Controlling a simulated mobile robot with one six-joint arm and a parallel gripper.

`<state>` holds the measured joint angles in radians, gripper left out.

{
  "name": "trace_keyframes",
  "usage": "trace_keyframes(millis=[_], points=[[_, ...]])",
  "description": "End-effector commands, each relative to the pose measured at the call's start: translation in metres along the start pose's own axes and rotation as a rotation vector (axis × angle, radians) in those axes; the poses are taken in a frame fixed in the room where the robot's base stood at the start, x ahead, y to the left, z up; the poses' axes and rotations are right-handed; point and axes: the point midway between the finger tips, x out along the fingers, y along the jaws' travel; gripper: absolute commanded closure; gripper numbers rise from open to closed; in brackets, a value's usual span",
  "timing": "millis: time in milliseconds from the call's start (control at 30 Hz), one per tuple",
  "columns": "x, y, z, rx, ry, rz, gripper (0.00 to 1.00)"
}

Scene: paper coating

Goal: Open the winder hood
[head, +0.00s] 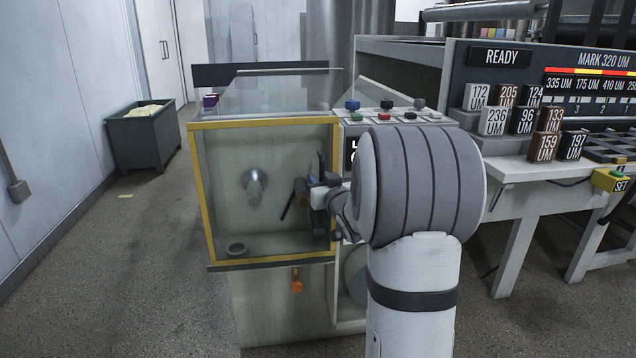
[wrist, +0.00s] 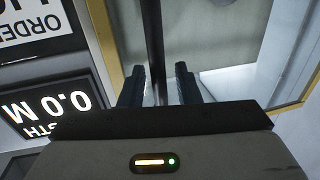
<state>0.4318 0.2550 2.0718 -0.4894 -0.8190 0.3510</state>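The winder hood (head: 262,123) is a clear box with a yellow-framed front panel, and it stands shut over the winder. A dark upright handle bar (head: 321,163) is at the right side of the front panel. My gripper (head: 318,193) is at this bar, at the right edge of the hood. In the wrist view, the bar (wrist: 154,40) runs between the two black fingers of my gripper (wrist: 158,85). The fingers are apart, with gaps visible beside the bar. My arm hides part of the panel to the right of the hood.
An orange knob (head: 297,286) hangs below the hood. Coloured buttons (head: 384,117) sit at right.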

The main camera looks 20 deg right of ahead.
Motion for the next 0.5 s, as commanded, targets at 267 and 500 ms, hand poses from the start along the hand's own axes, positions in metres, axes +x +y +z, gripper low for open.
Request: trace_keyframes(millis=[267,500], points=[[-0.0004,0.0005,-0.0001,0.000,0.000,0.001,0.79],[-0.0006,0.0009,0.0000,0.000,0.000,0.001,0.99]])
